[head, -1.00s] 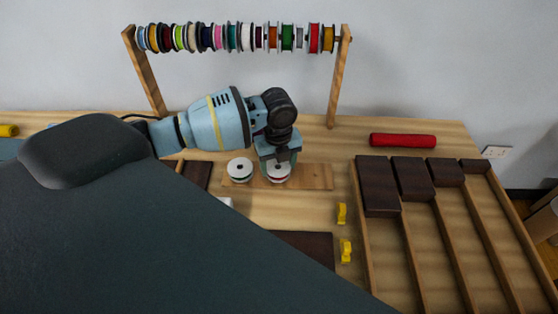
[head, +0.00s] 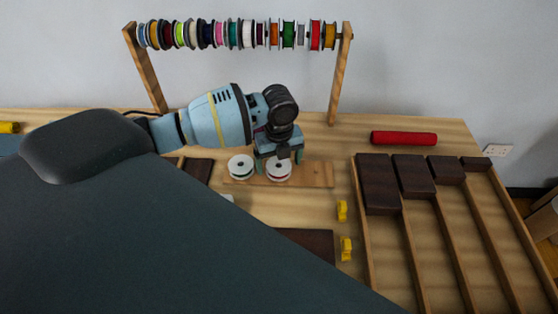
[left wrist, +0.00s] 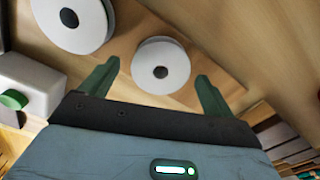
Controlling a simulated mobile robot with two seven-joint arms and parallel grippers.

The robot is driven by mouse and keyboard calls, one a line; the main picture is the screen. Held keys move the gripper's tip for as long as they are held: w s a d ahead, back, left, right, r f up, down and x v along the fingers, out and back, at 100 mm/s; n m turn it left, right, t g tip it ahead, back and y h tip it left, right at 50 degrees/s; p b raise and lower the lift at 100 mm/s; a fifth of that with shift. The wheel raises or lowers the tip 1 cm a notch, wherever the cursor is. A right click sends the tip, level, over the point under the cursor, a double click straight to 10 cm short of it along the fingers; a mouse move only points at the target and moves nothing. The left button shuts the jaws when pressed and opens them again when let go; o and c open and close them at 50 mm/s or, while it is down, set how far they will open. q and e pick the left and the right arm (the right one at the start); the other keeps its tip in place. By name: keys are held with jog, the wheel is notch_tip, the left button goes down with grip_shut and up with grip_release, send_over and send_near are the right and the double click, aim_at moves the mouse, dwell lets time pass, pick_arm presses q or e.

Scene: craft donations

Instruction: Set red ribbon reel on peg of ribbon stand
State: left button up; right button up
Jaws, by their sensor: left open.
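The red ribbon reel (head: 278,171), with white flanges and a thin red band between them, sits flat on the right part of the wooden ribbon stand board (head: 318,174). Its white top and dark centre show in the left wrist view (left wrist: 160,52); I cannot make out the peg inside. A second white-flanged reel (head: 240,167) sits beside it on the left, apart from it. My left gripper (head: 280,158) is open, just above the red reel, with its fingers on either side and visible gaps in the left wrist view. My right gripper is not in view.
A wooden rack (head: 340,85) with a rail of many coloured reels stands behind. A red roll (head: 403,138) lies at the back right. A divided tray with dark blocks (head: 412,177) is at the right.

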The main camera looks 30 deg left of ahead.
pick_arm(q)
notch_tip(320, 180, up, 8)
dwell(0.4)
jog(key=shift+f, duration=0.2)
dwell(0.5)
